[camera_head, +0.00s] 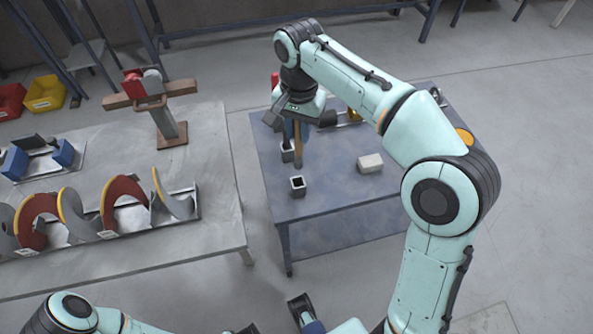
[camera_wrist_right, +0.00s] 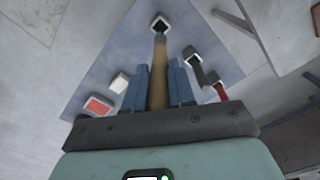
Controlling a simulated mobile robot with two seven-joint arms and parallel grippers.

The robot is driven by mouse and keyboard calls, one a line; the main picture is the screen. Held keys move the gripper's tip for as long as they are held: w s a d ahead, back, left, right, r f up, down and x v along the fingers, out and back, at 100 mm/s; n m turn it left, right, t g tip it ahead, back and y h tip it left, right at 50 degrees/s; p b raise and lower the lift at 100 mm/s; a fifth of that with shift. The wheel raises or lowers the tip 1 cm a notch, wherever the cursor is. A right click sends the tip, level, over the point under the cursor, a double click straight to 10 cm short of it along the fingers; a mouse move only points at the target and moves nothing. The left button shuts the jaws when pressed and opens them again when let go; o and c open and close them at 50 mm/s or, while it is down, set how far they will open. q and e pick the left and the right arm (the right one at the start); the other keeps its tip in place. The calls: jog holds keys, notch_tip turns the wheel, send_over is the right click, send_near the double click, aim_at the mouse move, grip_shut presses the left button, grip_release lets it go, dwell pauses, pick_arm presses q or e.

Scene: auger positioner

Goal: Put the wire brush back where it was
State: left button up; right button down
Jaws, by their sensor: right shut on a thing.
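My right gripper (camera_head: 291,130) is above the small blue-grey table, shut on the wire brush, whose wooden handle (camera_head: 298,150) points down. In the right wrist view the handle (camera_wrist_right: 158,75) stands between the blue fingers (camera_wrist_right: 158,88). The brush head is hidden. A square open holder (camera_head: 298,186) stands just below the handle's lower end, with a small gap in the head view. In the right wrist view this holder (camera_wrist_right: 160,22) lines up with the handle's far end; its dark opening shows.
Another holder (camera_head: 287,153) stands behind, and a pale block (camera_head: 370,163) lies to the right on the blue-grey table (camera_head: 330,205). A red-handled tool (camera_wrist_right: 221,92) stands nearby. The left table (camera_head: 222,190) carries auger sections (camera_head: 122,200) and a wooden stand (camera_head: 165,120).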

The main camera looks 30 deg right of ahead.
aim_at(298, 160)
pick_arm(q)
jog(key=f+b, duration=0.1)
jog(key=w+f+b, duration=0.1)
jog(key=b, duration=0.1)
jog(key=shift+w+f, duration=0.2)
jog(key=shift+f, duration=0.2)
pick_arm(e)
notch_tip(298, 160, down, 14)
jog(key=shift+r, duration=0.2)
jog(key=shift+f, duration=0.1)
jog(key=c, duration=0.9)
grip_release()
jog(key=shift+c, duration=0.2)
notch_tip(298, 160, up, 12)
jog(key=p, duration=0.3)
pick_arm(q)
jog(key=shift+s+r, duration=0.3)
jog(key=shift+r, duration=0.35)
jog(key=shift+s+r, duration=0.3)
jog(key=shift+r, duration=0.3)
